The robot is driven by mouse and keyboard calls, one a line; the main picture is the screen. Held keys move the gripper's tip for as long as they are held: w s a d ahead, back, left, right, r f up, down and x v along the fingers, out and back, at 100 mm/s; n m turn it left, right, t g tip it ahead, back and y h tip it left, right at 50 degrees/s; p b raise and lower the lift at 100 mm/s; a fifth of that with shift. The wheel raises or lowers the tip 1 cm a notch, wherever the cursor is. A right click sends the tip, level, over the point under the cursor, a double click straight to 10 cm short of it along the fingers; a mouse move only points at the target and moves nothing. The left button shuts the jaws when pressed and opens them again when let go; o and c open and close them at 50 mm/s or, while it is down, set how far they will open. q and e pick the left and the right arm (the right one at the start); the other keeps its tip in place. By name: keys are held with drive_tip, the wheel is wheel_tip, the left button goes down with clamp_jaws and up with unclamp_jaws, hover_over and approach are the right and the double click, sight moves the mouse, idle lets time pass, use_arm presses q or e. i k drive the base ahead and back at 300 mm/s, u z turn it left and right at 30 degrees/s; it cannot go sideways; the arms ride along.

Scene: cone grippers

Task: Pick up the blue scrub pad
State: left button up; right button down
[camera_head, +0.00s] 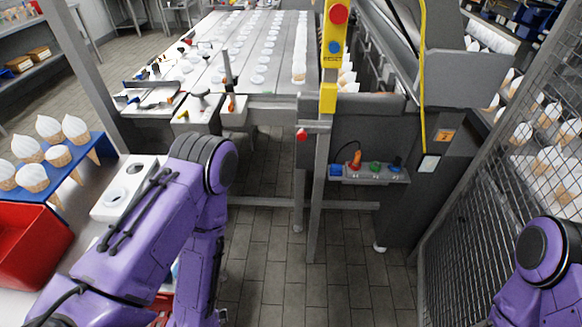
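A small blue block (336,170) sits at the left end of a narrow grey ledge (349,180) on the front of the dark machine. It may be the blue scrub pad, but it is too small to be sure. A sliver of pale blue also shows beside my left arm at the lower left, mostly hidden and not identifiable. My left arm comes in from the lower left, bends at the elbow and points down; its gripper is out of sight. Only part of my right arm shows at the lower right edge, without its gripper.
A post (318,190) with a yellow control box (333,50) stands before the machine (395,135). A red bin (30,245) and blue cone rack (85,170) are left. Mesh fencing is right. Tiled floor (265,260) is clear between my arms.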

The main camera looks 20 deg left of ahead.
sight(335, 170)
drive_tip(key=u, duration=0.9)
drive_tip(key=k, duration=1.15)
drive_tip(key=z, duration=0.5)
drive_tip(key=i, duration=1.5)
drive_tip(key=u, duration=0.05)
